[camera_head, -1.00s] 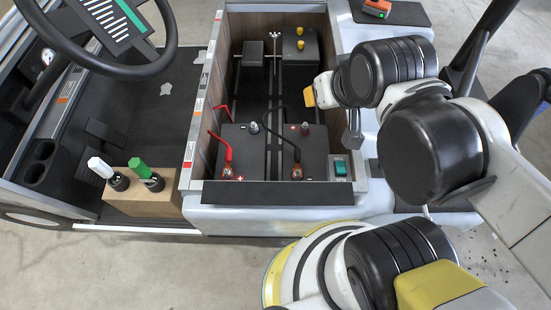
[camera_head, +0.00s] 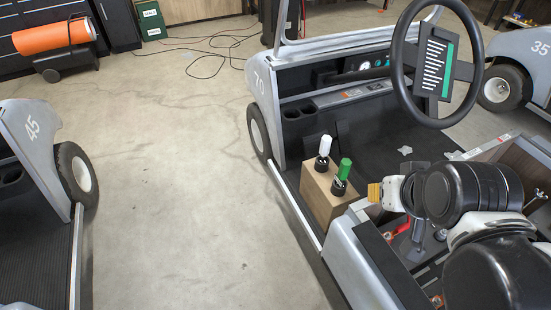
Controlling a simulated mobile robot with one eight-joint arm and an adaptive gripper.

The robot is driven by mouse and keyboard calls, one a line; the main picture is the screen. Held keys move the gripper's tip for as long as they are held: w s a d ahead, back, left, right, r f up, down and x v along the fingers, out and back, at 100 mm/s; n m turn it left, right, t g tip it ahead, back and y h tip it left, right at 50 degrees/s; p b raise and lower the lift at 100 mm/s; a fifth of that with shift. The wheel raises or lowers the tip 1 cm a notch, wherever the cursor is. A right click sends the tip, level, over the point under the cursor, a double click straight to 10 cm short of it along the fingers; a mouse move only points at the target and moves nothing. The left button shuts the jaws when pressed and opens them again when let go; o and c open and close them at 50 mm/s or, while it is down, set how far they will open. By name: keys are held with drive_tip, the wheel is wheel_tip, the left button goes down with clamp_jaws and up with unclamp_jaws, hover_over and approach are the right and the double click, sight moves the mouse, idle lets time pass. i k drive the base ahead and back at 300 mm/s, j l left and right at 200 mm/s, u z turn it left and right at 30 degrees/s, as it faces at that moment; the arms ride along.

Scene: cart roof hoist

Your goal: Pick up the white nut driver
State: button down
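The white nut driver (camera_head: 325,147) stands upright in a wooden block (camera_head: 324,201) on the cart's floor edge. Its white handle points up, and its lower part is dark. A green-handled driver (camera_head: 344,171) stands beside it, to the right and nearer. My gripper (camera_head: 413,250) points down over the open battery bay, to the right of the block and apart from both drivers. My wrist partly covers the gripper, and I cannot tell how far its fingers are apart.
The steering wheel (camera_head: 436,58) rises above the cart floor behind the drivers. A red battery handle (camera_head: 398,229) is close to my gripper. Another cart (camera_head: 35,150) stands at the left, with clear concrete floor (camera_head: 185,180) between. An orange heater (camera_head: 55,38) is at the back left.

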sight(326, 140)
drive_tip(key=i+j+z, duration=0.3)
drive_tip(key=i+j, duration=0.5)
